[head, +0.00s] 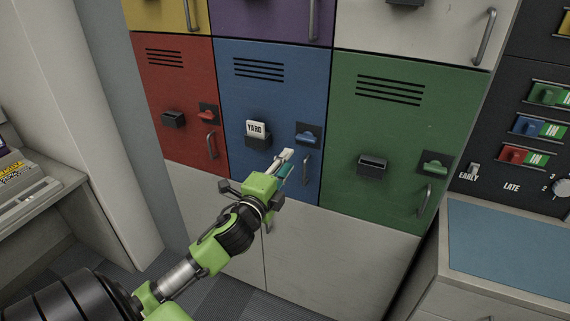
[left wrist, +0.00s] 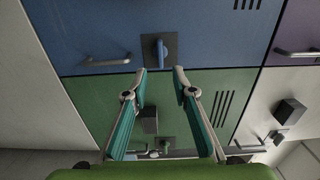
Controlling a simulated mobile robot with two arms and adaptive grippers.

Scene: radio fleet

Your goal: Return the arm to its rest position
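My left arm reaches in from the lower left in the head view. My left gripper (head: 287,158) is in front of the blue locker door (head: 237,95), just below its blue latch (head: 309,138) and left of its metal handle (head: 306,169). In the left wrist view the two fingers of the gripper (left wrist: 159,72) are spread apart with nothing between them. The blue latch (left wrist: 160,50) shows just beyond the tips, and I cannot tell whether they touch the door. My right gripper is not in view.
A red locker (head: 180,90) is left of the blue one, a green locker (head: 400,130) right. A YARD card (head: 256,128) sits in the blue door's holder. A blue-topped counter (head: 510,245) stands at lower right, a desk (head: 50,195) at far left.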

